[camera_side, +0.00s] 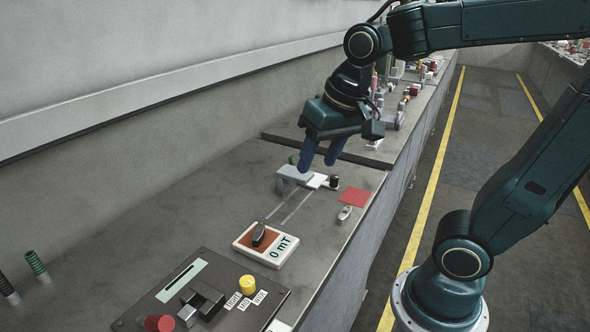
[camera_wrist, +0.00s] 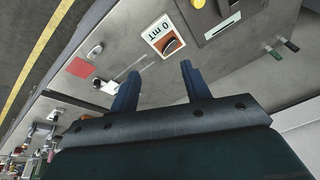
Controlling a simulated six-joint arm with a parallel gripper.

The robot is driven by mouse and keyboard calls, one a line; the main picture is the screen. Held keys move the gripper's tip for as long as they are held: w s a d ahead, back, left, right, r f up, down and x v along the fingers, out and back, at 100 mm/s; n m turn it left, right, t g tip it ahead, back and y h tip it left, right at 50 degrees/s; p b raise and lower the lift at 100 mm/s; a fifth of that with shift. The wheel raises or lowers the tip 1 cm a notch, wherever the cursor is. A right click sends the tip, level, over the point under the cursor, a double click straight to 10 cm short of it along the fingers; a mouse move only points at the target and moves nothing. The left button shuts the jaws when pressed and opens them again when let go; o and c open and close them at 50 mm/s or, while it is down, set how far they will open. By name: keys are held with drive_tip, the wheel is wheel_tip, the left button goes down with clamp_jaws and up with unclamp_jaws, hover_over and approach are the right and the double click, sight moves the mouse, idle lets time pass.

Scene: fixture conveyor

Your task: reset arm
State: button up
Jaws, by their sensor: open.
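My gripper (camera_side: 322,150) hangs in the air above the grey bench (camera_side: 215,205), its fingers pointing down. In the wrist view my gripper (camera_wrist: 158,82) shows two blue fingers spread apart with nothing between them. In the side view the fingers overlap a grey block (camera_side: 294,174) on the bench behind or below them; I cannot tell the exact gap. A display unit (camera_side: 266,244) reading "0 mT", with a dark piece on its orange-brown face, lies nearer the camera. It also shows in the wrist view (camera_wrist: 165,35).
A control panel (camera_side: 205,285) with a yellow button (camera_side: 247,285) and a red knob (camera_side: 160,323) is at the front. A red square (camera_side: 354,197) and a small grey switch (camera_side: 344,215) lie near the right bench edge. Two coiled posts (camera_side: 37,264) stand left. Clutter fills the far bench.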

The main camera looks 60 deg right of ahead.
drive_tip(key=s+n+t, duration=0.1)
drive_tip(key=s+n, duration=0.3)
drive_tip(key=s, duration=0.4)
drive_tip(key=shift+a+f+n+t, duration=0.15)
drive_tip(key=shift+f+n+t, duration=0.1)
drive_tip(key=shift+n+t, duration=0.15)
